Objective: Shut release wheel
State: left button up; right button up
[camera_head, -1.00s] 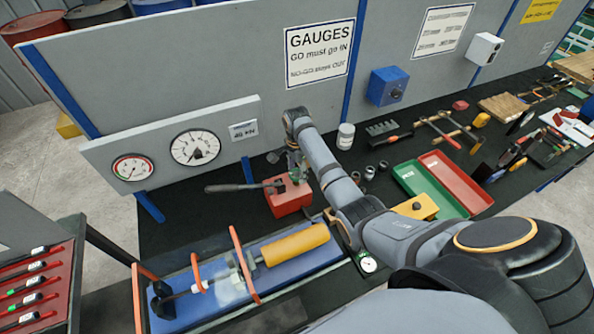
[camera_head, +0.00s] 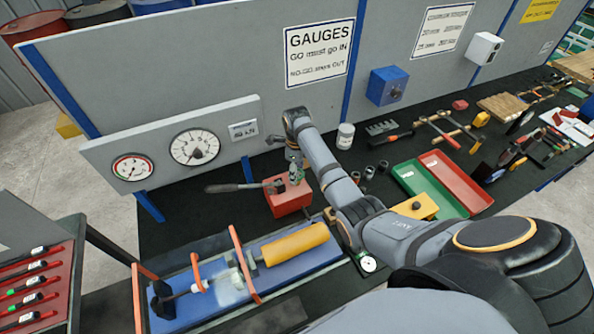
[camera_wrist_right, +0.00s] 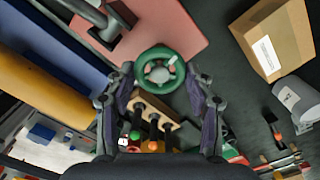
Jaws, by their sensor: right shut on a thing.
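The release wheel (camera_wrist_right: 160,72) is a green ring with spokes, seen nearly face-on in the right wrist view. It sits between the two fingertips of my right gripper (camera_wrist_right: 161,78), which is shut on its rim. In the head view the wheel is small and partly hidden by my right wrist, above the red pump body (camera_head: 290,200). The black pump lever (camera_head: 228,187) reaches left from the pump. My left gripper is not in view.
A blue bed with a yellow cylinder (camera_head: 295,244) and orange hoops lies in front of the pump. Two dials (camera_head: 195,147) are on the grey panel behind. Green (camera_head: 428,187) and red trays and many tools are to the right.

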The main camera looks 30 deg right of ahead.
jog(key=shift+w+r+m, duration=0.15)
jog(key=shift+r+m, duration=0.05)
jog(key=shift+m, duration=1)
jog(key=o, duration=0.9)
jog(key=shift+o, duration=1.3)
jog(key=shift+f, duration=0.1)
notch_tip(320, 180, up, 8)
jog(key=shift+f, duration=0.25)
